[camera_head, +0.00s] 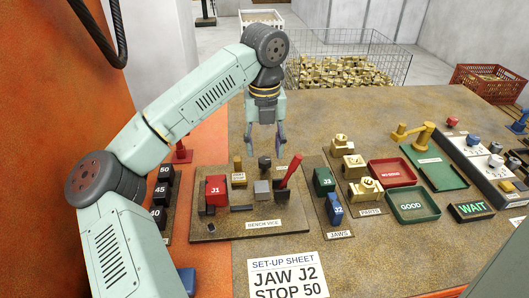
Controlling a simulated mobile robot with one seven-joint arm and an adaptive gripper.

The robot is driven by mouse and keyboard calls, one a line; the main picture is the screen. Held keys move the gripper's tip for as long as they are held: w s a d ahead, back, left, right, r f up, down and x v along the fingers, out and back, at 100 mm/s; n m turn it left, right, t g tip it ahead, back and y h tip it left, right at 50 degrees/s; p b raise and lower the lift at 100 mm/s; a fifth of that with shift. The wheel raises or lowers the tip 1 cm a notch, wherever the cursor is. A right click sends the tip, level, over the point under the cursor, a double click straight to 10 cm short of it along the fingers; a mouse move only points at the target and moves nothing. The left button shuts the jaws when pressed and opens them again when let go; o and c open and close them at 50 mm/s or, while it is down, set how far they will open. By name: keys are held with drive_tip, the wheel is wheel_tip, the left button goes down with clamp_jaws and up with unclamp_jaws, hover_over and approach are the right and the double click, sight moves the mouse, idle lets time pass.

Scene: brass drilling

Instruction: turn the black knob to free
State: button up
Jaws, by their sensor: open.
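My gripper (265,143) hangs fingers down over the back of the bench vice board (220,229). Its two fingers are apart with nothing seen between them. A small dark knob-like piece (265,163) stands at the back of the board, just below the fingertips in the picture. It looks like the black knob, but its pointer and markings are too small to read. I cannot tell whether the fingers are around it or above it; they appear above it.
A red lever (290,172) rises just right of the knob. A red J1 block (216,190) stands left. Jaws J3 (324,181) and J2 (335,209), a red tray (392,172) and a green GOOD tray (411,206) lie right. A set-up sheet (288,277) is in front.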

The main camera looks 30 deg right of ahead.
sight(264, 160)
drive_tip(key=shift+f+p, duration=0.3)
drive_tip(key=shift+f, duration=1.55)
drive_tip(key=shift+c, duration=0.4)
clamp_jaws()
